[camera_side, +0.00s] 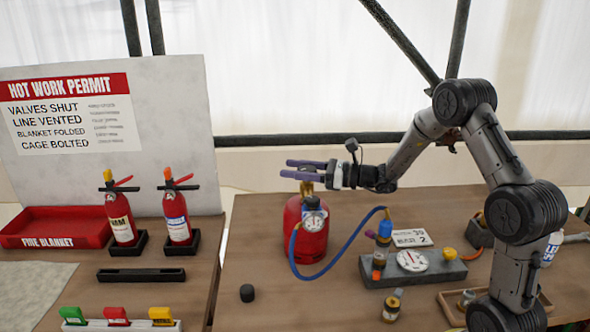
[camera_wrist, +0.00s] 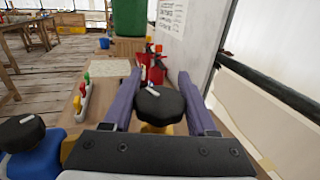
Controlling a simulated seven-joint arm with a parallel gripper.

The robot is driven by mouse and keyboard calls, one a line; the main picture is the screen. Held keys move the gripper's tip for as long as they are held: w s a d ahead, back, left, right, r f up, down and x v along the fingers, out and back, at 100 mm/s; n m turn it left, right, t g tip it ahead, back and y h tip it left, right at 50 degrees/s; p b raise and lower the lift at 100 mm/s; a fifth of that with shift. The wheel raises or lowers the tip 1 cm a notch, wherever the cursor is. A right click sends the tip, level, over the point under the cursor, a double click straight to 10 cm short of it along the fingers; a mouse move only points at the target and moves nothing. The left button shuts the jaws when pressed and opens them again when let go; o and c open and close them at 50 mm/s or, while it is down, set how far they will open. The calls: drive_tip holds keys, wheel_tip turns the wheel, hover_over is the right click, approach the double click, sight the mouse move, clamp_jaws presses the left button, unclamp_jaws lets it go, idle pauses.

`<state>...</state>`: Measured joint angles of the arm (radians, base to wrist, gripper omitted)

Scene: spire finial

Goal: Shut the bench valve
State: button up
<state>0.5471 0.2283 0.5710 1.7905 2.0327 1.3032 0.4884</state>
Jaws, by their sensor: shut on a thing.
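A red gas cylinder (camera_side: 306,228) with a round gauge (camera_side: 313,216) stands on the brown bench in the side view. My gripper (camera_side: 290,168), level and pointing left, is at the brass valve (camera_side: 306,187) on its top. In the wrist view, a black knob with a white mark (camera_wrist: 160,103) sits between the purple fingers, which are shut on it. A blue valve (camera_side: 384,231) stands on a grey block (camera_side: 440,270) to the right, joined to the cylinder by a blue hose (camera_side: 345,255). A blue body with a marked black knob (camera_wrist: 22,131) shows in the wrist view.
The grey block also has a dial (camera_side: 412,260) and a yellow knob (camera_side: 449,254). A small bottle (camera_side: 392,305) and a black cap (camera_side: 247,293) stand near the front. On the left are two fire extinguishers (camera_side: 120,218), a red tray (camera_side: 50,240) and a sign board (camera_side: 170,110).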

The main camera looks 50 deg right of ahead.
drive_tip(key=shift+h, duration=0.3)
drive_tip(key=m+t+h, duration=0.1)
drive_tip(key=h, duration=0.1)
drive_tip(key=m+h, duration=0.1)
drive_tip(key=m, duration=0.1)
drive_tip(key=shift+w+d+t+h, duration=0.1)
drive_tip(key=shift+d+t+h, duration=0.2)
drive_tip(key=shift+t+h, duration=0.1)
drive_tip(key=shift+d+m+h, duration=0.2)
drive_tip(key=shift+m+h, duration=0.45)
drive_tip(key=shift+h, duration=0.35)
drive_tip(key=shift+d+m+h, duration=0.2)
drive_tip(key=shift+m+h, duration=0.45)
drive_tip(key=shift+h, duration=0.35)
drive_tip(key=shift+w, duration=0.1)
drive_tip(key=o, duration=1.4)
drive_tip(key=shift+c, duration=0.2)
drive_tip(key=s, duration=1.4)
